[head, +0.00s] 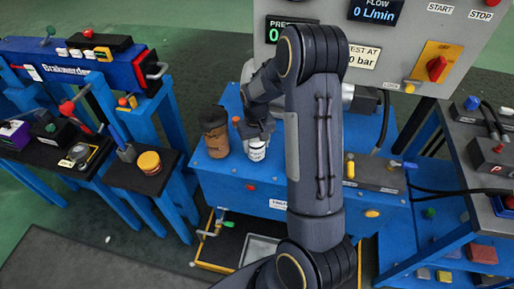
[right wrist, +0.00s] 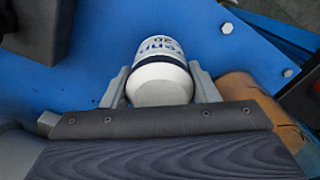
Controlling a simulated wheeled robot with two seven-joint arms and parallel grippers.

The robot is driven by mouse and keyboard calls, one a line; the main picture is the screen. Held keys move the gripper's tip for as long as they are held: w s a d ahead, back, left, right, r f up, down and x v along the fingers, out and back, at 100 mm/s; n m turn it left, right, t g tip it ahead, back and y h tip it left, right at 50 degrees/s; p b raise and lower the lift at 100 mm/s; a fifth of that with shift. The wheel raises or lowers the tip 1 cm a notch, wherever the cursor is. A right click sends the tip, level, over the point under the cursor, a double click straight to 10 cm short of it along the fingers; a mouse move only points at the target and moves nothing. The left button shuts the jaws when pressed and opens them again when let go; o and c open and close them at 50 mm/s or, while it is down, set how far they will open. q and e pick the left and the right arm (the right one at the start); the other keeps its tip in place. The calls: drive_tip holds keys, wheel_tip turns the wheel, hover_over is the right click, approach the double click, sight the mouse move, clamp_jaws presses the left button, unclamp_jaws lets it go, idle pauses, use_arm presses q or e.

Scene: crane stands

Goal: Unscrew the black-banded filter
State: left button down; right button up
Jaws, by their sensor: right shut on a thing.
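The black-banded filter (right wrist: 160,82) is a white rounded cylinder with a dark band and printed lettering, seen in the right wrist view. My right gripper (right wrist: 160,88) has a finger on each side of it and is shut on it. In the head view the white lower part of the filter (head: 257,153) shows below my right gripper (head: 256,138), at the blue bench (head: 235,178). The filter's upper end is hidden by the gripper there. My left gripper is not in view.
A brown cylinder with a black top (head: 215,132) stands close left of the filter. A grey panel (head: 400,60) with displays rises behind the bench. A yellow-topped round tin (head: 149,162) sits on a stand at left. An open tray (head: 262,248) lies below.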

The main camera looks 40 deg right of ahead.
drive_tip(key=n, duration=0.3)
drive_tip(key=shift+n, duration=0.3)
drive_tip(key=shift+n, duration=0.4)
drive_tip(key=n, duration=0.4)
drive_tip(key=shift+r, duration=0.1)
clamp_jaws()
drive_tip(key=shift+n, duration=0.3)
drive_tip(key=n, duration=0.5)
drive_tip(key=shift+p, duration=0.35)
